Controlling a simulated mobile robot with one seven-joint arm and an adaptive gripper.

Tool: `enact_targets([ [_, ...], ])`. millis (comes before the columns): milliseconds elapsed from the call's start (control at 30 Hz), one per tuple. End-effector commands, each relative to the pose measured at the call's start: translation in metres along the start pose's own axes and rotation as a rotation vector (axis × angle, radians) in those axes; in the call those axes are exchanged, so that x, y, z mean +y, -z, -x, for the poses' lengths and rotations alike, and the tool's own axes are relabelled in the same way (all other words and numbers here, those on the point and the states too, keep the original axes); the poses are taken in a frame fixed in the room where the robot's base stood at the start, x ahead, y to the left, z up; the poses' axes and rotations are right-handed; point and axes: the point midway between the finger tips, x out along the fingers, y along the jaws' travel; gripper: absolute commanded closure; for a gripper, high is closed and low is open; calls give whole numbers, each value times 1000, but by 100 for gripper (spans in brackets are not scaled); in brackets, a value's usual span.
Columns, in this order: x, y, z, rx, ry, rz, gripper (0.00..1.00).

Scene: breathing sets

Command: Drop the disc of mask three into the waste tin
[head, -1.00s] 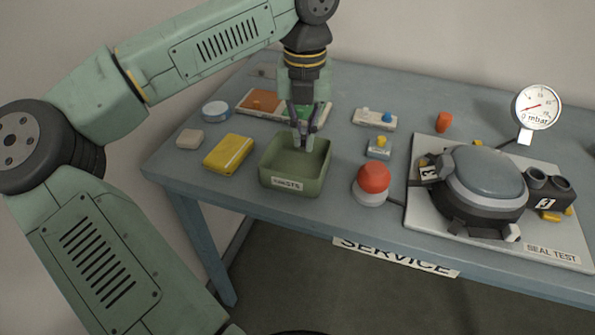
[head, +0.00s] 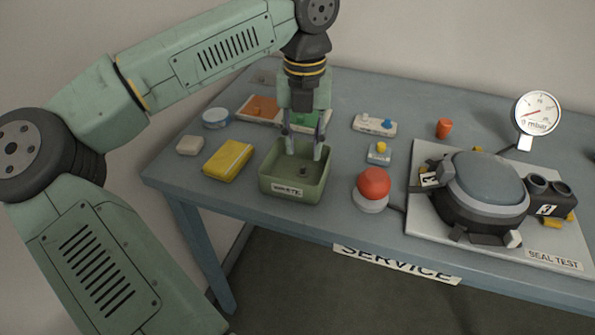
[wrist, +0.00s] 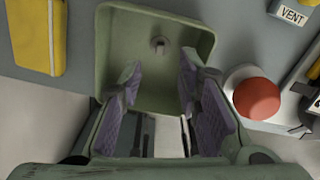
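The waste tin (head: 271,182) is an open green square box with a label on its front. A small dark disc (head: 303,172) lies on its floor; in the wrist view it shows as a small grey round piece with a stub (wrist: 159,44). My gripper (head: 304,149) points down over the tin, its fingers spread and nothing between them. In the wrist view the gripper (wrist: 159,78) is also open, with purple pads, over the near part of the tin (wrist: 207,38). The mask (head: 488,180) marked 3 rests on the seal test plate (head: 425,225) at the right.
A yellow pack (head: 228,160) stands left of the tin, with a soap-like block (head: 190,146) and round tin (head: 215,117) beyond. A red button (head: 374,182) stands close to its right. A gauge (head: 537,113) rises behind the plate.

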Motion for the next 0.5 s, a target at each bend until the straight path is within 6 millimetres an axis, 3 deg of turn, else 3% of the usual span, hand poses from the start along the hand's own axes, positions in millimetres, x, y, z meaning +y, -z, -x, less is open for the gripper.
enact_targets([
  [167,0,0,22,-3,-2,0,69],
  [500,0,0,93,-3,0,2,69],
])
